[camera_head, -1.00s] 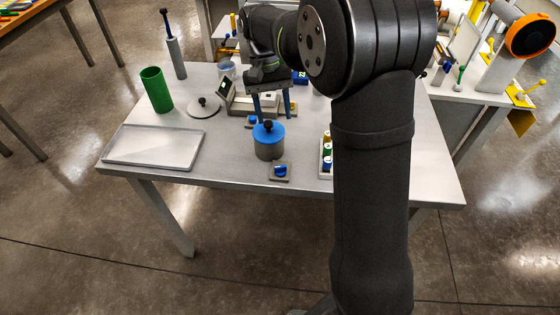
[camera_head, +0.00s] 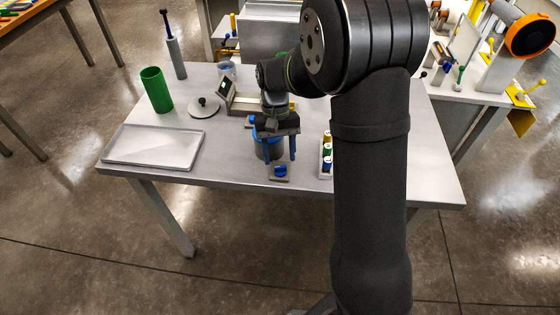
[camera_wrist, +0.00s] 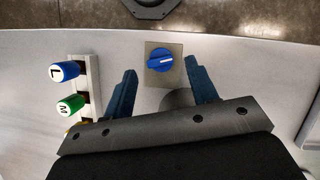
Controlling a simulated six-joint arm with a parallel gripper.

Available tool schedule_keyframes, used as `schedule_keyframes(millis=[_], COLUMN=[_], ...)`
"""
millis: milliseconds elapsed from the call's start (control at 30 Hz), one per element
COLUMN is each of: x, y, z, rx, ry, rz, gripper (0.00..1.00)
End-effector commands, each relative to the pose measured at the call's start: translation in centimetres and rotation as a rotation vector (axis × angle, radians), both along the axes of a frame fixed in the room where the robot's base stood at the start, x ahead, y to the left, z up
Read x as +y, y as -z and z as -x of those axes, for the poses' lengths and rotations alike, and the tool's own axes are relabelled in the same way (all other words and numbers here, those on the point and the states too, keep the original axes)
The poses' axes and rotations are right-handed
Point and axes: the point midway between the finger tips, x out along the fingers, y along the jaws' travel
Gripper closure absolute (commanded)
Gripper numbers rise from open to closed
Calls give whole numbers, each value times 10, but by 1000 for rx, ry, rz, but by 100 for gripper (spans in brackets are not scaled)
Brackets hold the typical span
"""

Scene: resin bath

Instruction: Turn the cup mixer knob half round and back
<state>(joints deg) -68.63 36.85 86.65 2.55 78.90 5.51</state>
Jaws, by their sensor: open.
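A blue knob (camera_head: 280,170) with a white line sits on a small square grey plate (camera_wrist: 153,78) near the front edge of the table. In the wrist view the knob (camera_wrist: 160,60) shows whole, and its line lies nearly across the picture. My gripper (camera_head: 280,157) is open, its two blue fingers pointing down just behind the knob. In the wrist view the gripper (camera_wrist: 160,70) has its fingertips on either side of the plate, apart from the knob. A grey cup with a blue top (camera_head: 258,134) stands behind the knob, partly hidden by my gripper.
A rack (camera_head: 325,160) of bottles with coloured caps stands right of the knob. An empty tray (camera_head: 152,148) lies on the left. A green cylinder (camera_head: 156,90) and a round grey lid (camera_head: 203,107) are farther back. The table between tray and knob is clear.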

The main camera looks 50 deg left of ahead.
Motion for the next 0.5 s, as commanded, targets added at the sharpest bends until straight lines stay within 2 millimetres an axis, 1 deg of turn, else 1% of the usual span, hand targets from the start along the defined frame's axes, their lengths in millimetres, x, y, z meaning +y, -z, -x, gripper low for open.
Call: schedule_keyframes(millis=[33, 100, 200, 300, 500], x=[-3, -6, -8, -10, -10], y=[8, 16, 23, 27, 27], z=[2, 3, 5, 5, 5], rx=[1, 1, 0, 0, 0], ry=[0, 0, 0, 0, 0], rz=[3, 2, 1, 0, 0], gripper=[47, 47, 47, 47, 47])
